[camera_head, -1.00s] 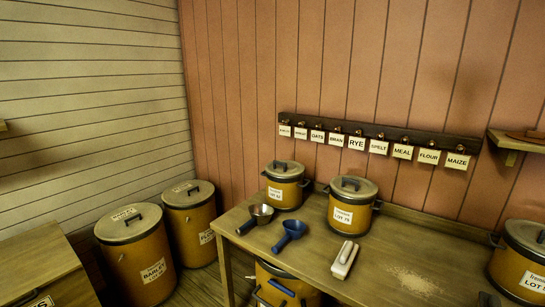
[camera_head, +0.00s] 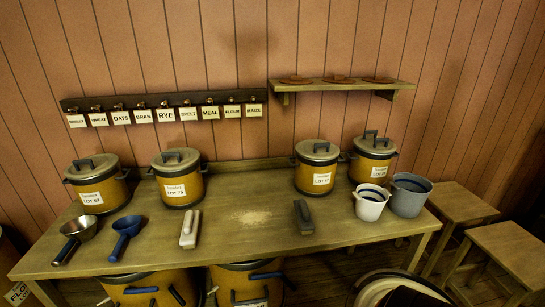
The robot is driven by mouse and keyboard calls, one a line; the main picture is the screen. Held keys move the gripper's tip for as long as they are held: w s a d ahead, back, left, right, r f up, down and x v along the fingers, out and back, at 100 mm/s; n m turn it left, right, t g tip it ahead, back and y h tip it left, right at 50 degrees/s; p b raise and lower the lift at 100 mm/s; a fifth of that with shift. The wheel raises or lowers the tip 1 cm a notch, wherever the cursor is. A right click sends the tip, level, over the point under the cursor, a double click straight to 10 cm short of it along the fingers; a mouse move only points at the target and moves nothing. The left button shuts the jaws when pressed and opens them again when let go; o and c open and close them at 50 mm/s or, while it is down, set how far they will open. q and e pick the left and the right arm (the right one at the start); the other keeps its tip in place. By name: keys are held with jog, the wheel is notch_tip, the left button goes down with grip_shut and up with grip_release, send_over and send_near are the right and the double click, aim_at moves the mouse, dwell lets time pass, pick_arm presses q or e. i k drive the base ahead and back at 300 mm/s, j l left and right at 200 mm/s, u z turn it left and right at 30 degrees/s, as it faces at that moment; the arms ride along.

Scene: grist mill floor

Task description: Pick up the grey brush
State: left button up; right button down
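A dark grey brush (camera_head: 303,217) lies on the wooden table (camera_head: 345,232), right of the middle. It points roughly from the back of the table to the front, and nothing covers it. A second brush, pale cream (camera_head: 190,228), lies further left on the same table, beyond a patch of spilled meal (camera_head: 250,216). Neither of my grippers is in view, so I cannot see how they stand.
Lidded yellow pots (camera_head: 180,182) line the table's back. A metal scoop (camera_head: 80,229) and a blue scoop (camera_head: 127,228) lie at left. A white bucket (camera_head: 370,205) and grey bucket (camera_head: 409,196) stand at right. Stools (camera_head: 515,250) stand beyond. Table around the grey brush is clear.

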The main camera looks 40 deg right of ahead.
aim_at(307, 226)
jog(key=z, duration=1.65)
